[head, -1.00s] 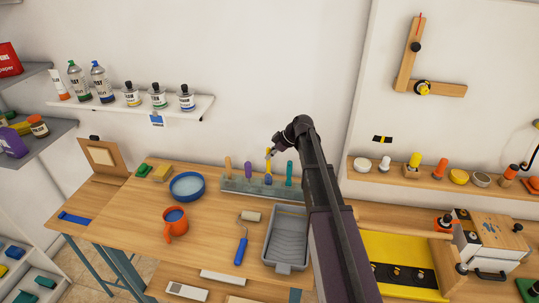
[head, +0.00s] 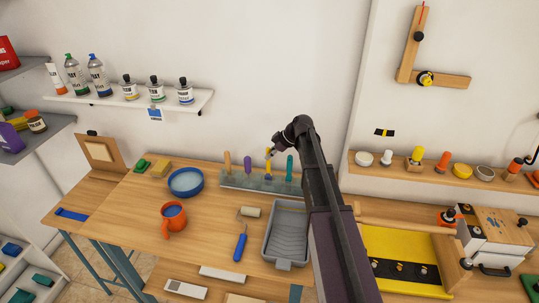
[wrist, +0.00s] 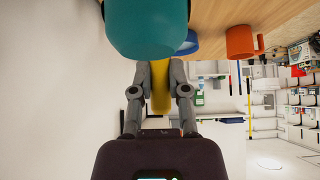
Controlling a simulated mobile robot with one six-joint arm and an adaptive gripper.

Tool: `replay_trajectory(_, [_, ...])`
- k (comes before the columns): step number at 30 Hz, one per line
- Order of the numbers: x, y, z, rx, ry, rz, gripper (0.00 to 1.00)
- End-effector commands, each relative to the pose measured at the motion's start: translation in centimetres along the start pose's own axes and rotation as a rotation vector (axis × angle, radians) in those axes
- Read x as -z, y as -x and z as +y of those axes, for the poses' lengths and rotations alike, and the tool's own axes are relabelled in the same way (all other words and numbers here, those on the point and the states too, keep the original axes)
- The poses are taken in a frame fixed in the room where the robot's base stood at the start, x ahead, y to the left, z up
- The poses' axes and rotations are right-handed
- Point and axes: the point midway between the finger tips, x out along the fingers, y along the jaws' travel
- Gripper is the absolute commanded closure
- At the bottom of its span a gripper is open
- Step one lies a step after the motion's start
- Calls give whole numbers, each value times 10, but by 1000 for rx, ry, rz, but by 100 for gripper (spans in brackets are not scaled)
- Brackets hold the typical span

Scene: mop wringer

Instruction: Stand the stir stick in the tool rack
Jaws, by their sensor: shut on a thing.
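The stir stick, yellow with a blue lower part (head: 268,165), is upright at the tool rack. My gripper (head: 272,151) is shut on its upper end; in the wrist view the yellow stick (wrist: 160,88) sits between the two fingers. The grey tool rack (head: 234,181) stands near the back of the table by the wall. The stick's lower end meets the rack in the picture, but I cannot tell how deep it sits. A tan handle (head: 227,160) and a purple handle (head: 248,164) stand left of it, a teal handle (head: 289,168) right of it.
The teal handle looms close in the wrist view (wrist: 147,28). A grey paint tray (head: 286,240), a roller (head: 240,247), an orange mug (head: 172,218) and a blue bowl (head: 186,182) lie in front and left. My arm covers the table right of the tray.

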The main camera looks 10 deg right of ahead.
Motion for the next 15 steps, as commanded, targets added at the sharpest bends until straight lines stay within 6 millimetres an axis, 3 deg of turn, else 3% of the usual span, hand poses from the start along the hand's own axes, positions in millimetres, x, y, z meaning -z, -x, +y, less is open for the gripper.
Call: replay_trajectory(15, [-9, -12, 0, 0, 0, 0, 100])
